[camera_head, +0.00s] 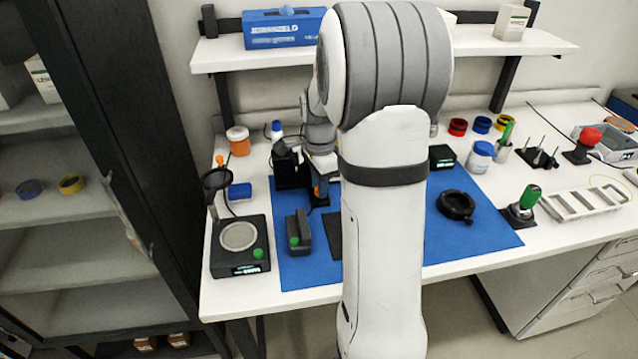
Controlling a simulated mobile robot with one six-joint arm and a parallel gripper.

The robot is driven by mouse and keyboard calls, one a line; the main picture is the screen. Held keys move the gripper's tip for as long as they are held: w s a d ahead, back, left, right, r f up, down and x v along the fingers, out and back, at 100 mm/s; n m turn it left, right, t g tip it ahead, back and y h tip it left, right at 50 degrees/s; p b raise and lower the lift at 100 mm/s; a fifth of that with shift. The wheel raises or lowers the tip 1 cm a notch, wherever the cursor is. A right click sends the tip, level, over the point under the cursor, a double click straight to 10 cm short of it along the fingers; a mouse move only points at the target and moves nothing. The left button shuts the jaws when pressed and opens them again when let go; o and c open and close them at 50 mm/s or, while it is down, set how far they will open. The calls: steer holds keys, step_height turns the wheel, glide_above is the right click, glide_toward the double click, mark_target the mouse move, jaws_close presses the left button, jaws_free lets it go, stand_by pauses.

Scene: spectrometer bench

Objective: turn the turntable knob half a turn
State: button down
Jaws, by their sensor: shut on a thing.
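My gripper (319,190) points down at the back left of the blue mat (305,275), just left of my large white arm link. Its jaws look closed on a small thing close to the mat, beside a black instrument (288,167). I take this thing to be the turntable knob, but the jaws and my arm hide it, so its angle cannot be read. The turntable itself cannot be made out clearly.
A black device with a round pale plate (238,236) stands front left. A dark grey block with a green knob (299,233) is on the mat. A black ring (456,205) lies right of my arm. Bottles and a shelf (520,42) line the back.

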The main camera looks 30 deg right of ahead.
steer(key=shift+w+r, duration=0.1)
steer(key=shift+r, duration=0.05)
steer(key=c, duration=1.2)
jaws_free()
step_height(320, 180, up, 8)
steer(key=shift+f, duration=0.15)
